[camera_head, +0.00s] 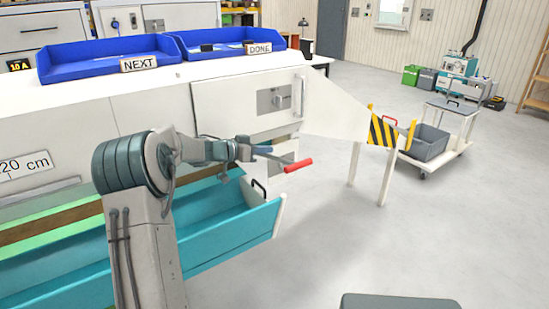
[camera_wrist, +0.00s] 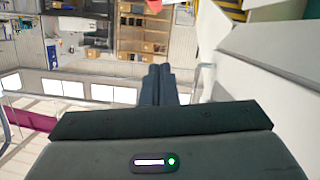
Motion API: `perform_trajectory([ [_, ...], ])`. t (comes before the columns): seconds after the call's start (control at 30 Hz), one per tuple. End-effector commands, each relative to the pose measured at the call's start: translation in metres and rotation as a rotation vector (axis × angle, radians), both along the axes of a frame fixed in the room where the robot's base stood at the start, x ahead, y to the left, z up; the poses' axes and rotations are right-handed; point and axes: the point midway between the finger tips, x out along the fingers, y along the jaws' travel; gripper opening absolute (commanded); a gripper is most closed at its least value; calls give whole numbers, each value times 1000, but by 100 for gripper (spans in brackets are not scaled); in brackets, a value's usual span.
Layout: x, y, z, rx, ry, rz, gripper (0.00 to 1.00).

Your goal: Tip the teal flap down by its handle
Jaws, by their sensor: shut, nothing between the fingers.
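The teal flap (camera_head: 215,235) is a long panel along the lower front of the white machine. It leans outward like a trough, with its inner side showing. A black loop handle (camera_head: 260,188) stands at its right end. A lever with a red grip (camera_head: 298,165) sticks out above that end. My gripper (camera_head: 264,149) is shut and empty, in front of the machine above the flap's right end and close to the lever. I cannot tell whether it touches the lever. In the wrist view my shut fingers (camera_wrist: 158,84) point away from the flap, which is out of sight there.
Blue trays marked NEXT (camera_head: 105,62) and DONE (camera_head: 225,47) sit on the machine top. A yellow-black striped plate (camera_head: 383,132) and white legs stand at its right end. A cart with a grey bin (camera_head: 425,143) is farther right.

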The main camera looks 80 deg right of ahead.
Motion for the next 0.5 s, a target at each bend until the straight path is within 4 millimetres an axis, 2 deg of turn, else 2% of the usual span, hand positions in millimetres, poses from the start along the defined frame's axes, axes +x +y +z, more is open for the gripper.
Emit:
perform_trajectory([
  [0.4,-64,-50,-19,4,-1,-3,0],
  [0.47,-72,-57,-22,4,-2,-3,0],
  [0.5,-70,-54,-32,8,-2,1,0],
])
